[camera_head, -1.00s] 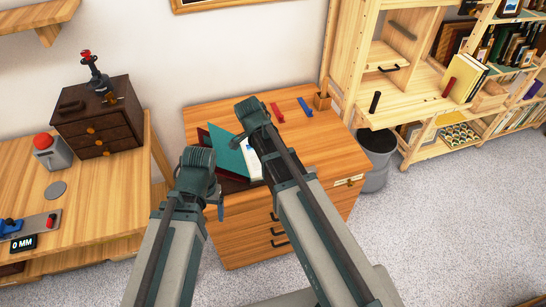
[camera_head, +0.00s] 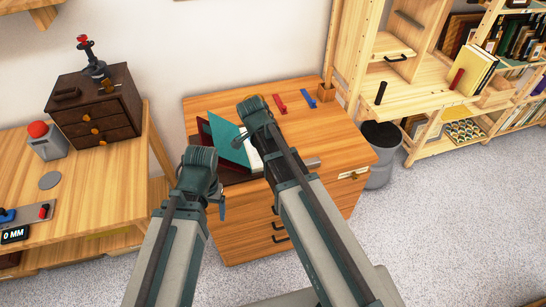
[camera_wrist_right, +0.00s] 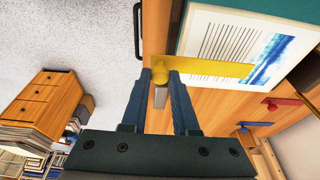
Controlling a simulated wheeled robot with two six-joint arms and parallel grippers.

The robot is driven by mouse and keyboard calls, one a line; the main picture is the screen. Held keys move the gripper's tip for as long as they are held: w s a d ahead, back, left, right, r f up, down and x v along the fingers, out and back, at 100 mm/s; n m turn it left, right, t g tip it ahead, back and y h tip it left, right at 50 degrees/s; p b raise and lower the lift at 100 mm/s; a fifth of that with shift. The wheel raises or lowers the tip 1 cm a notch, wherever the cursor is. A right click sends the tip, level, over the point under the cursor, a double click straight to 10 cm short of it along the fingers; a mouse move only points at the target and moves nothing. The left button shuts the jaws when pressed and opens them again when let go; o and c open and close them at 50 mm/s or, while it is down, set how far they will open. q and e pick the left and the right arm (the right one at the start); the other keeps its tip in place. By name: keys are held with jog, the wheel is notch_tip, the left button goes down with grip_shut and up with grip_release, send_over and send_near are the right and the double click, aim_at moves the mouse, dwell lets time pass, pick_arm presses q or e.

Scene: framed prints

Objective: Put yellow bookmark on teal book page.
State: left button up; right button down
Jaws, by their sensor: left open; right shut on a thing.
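My right gripper (camera_wrist_right: 160,78) is shut on that end, and the strip reaches out across the white page. I cannot tell whether it touches the page. The teal book (camera_head: 229,142) lies open on the wooden cabinet, its white page (camera_head: 253,158) partly covered by my right arm. Printed lines and a blue picture show on the page (camera_wrist_right: 222,40) in the right wrist view. My right gripper's fingers are hidden in the head view. My left gripper (camera_head: 221,208) is open and empty, in front of the cabinet.
A red strip (camera_head: 280,101) and a blue strip (camera_head: 307,102) lie at the back of the cabinet top (camera_head: 335,135). A grey bin (camera_head: 382,150) and shelves stand on the right. A desk (camera_head: 95,185) with a dark drawer box (camera_head: 95,110) is on the left.

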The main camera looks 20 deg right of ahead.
jog(key=shift+f+b, duration=1.1)
jog(key=shift+f, duration=0.3)
jog(key=c, duration=0.6)
grip_release()
jog(key=p+v, duration=1.3)
jog(key=shift+r, duration=0.4)
